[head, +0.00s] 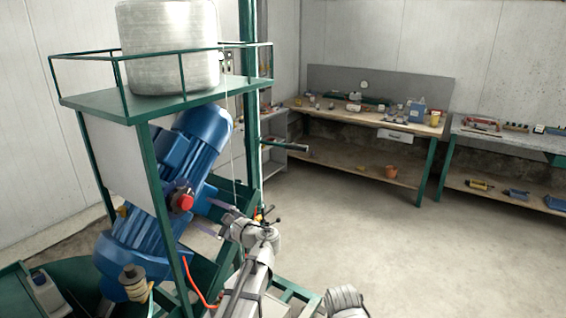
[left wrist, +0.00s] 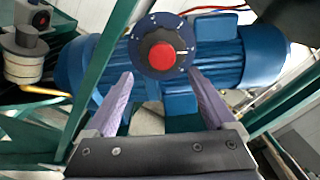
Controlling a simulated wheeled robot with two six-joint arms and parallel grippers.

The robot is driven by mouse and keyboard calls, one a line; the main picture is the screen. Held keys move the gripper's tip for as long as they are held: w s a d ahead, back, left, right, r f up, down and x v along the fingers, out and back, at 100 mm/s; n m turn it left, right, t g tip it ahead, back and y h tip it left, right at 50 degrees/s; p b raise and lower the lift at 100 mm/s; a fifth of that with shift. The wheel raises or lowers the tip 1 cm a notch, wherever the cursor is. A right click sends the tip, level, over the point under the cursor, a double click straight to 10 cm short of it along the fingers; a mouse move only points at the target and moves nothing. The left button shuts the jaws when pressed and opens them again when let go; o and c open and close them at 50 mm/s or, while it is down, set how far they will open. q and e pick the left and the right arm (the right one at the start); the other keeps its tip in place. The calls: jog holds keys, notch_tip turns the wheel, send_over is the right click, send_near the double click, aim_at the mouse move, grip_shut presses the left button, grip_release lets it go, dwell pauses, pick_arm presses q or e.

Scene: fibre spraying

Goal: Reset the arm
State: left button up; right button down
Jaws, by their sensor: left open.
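My left arm reaches up from the bottom of the head view toward the green-framed machine. My left gripper (head: 204,213) is open, with its two purple fingers apart and nothing between them. Its fingers also show in the left wrist view (left wrist: 160,78), pointing at a red button (left wrist: 162,57) on a dark round plate. The red button (head: 186,202) sits on the blue motor (head: 140,240) in the head view, a little left of the fingertips. I cannot tell whether the fingers touch the motor. My right gripper is not in view.
The green frame (head: 165,230) stands close around the motor and my left gripper. A large white fibre spool (head: 168,45) sits on its top platform. A workbench (head: 400,128) with tools and a second bench (head: 510,140) stand at the back. The floor (head: 370,225) to the right is clear.

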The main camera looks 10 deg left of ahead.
pick_arm(q)
jog(key=s+d+f+n+g+h+b, duration=0.2)
jog(key=s+d+f+n+h, duration=0.3)
jog(key=s+d+f, duration=0.45)
jog(key=s+d+f+n+g+h+b, duration=0.1)
jog(key=s+d+f+n+g+h, duration=0.25)
jog(key=s+d+f+h, duration=0.6)
jog(key=s+d+f+n, duration=0.1)
jog(key=s+d+f, duration=0.1)
jog(key=d, duration=0.3)
jog(key=s+d+f+n+g+b, duration=0.1)
jog(key=s+d+f, duration=0.2)
jog(key=d+f, duration=0.1)
jog(key=shift+d+f+h, duration=0.4)
jog(key=shift+d+h, duration=0.05)
jog(key=shift+d, duration=0.3)
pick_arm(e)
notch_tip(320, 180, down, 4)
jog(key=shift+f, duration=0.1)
